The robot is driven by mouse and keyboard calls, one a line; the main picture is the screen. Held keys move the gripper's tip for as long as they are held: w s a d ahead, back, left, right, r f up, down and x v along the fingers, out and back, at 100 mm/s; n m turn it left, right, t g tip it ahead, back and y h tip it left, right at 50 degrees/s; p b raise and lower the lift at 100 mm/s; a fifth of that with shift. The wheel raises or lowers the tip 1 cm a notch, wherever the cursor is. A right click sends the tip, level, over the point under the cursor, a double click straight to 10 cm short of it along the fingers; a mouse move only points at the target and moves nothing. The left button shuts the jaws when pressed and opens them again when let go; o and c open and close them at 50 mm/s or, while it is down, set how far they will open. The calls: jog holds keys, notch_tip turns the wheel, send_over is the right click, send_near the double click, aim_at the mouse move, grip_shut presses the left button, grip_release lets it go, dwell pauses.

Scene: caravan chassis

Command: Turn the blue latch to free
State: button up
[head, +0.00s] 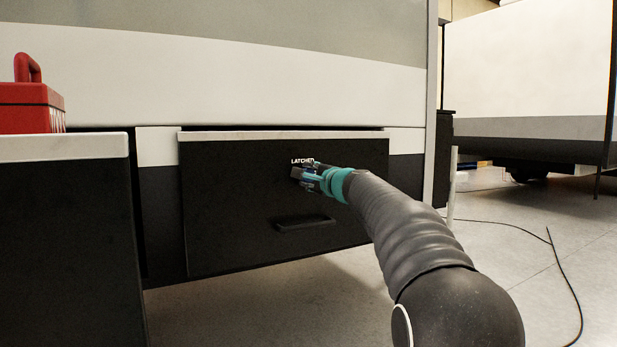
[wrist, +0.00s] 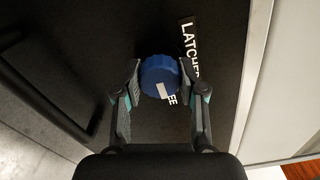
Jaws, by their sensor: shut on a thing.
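The blue latch (wrist: 160,74) is a round ridged knob on a black panel in the wrist view, with a white mark on its lower part. My gripper (wrist: 161,82) has one finger on each side of it and is shut on it. The white word LATCHED (wrist: 190,48) is at the knob's upper right. White letters ending in EE (wrist: 173,100) are at its lower right, partly covered. In the head view my gripper (head: 304,176) is at the black drawer front (head: 230,205), just below the word LATCHED, and largely hides the latch.
A dark bar handle (head: 304,223) sits on the drawer front below my gripper. A black cabinet with a pale top (head: 62,147) stands at the left, with a red box (head: 30,108) on it. A black cable (head: 560,262) lies on the open floor at the right.

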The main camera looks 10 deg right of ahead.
jog(key=o, duration=1.2)
jog(key=shift+c, duration=0.2)
jog(key=v, duration=1.2)
